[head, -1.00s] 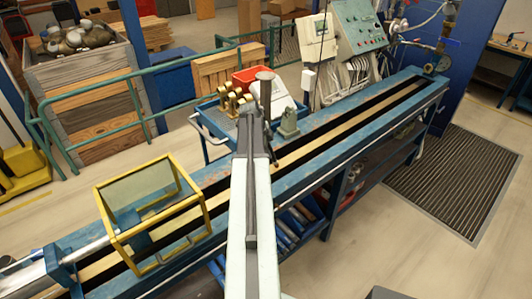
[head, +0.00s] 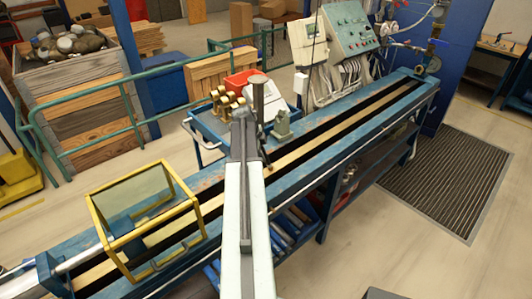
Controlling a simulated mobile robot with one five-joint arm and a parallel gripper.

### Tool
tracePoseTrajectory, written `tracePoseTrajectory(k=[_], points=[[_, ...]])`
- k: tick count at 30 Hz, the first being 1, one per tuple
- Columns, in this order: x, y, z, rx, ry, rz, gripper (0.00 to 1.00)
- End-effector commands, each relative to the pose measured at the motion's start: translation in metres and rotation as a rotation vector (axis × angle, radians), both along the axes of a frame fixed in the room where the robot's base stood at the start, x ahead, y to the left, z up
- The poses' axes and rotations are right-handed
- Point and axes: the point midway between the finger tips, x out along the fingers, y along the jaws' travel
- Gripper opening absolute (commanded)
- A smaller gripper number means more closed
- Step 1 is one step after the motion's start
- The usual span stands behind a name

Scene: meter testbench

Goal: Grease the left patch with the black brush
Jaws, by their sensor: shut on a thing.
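My arm reaches from the bottom centre of the head view over the long blue bench (head: 340,148) with its dark slots and tan centre strip. My gripper (head: 265,150) is mostly hidden behind my own arm, and only a dark slim part shows just right of it, over the bench. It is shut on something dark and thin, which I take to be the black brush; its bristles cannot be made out. Whether the tip touches the bench cannot be told. No left patch can be made out; my arm covers part of the bench.
A yellow-framed clear guard (head: 187,188) stands on the bench at left. Behind the bench are a blue cart with brass fittings (head: 226,98), a red bin (head: 243,80) and a grey-green block (head: 282,124). A control panel (head: 350,32) stands farther back.

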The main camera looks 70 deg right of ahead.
Motion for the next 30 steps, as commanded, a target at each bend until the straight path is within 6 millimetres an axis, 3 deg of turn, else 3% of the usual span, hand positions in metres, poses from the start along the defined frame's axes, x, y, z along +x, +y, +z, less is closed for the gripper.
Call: tracePoseTrajectory(k=[10,20,30], points=[[0.006,0.011,0.0,0.0,0.0,0.001,0.0],[0.02,0.04,-0.002,0.001,0.0,0.001,0.0],[0.025,0.05,-0.001,0.003,0.0,0.001,0.0]])
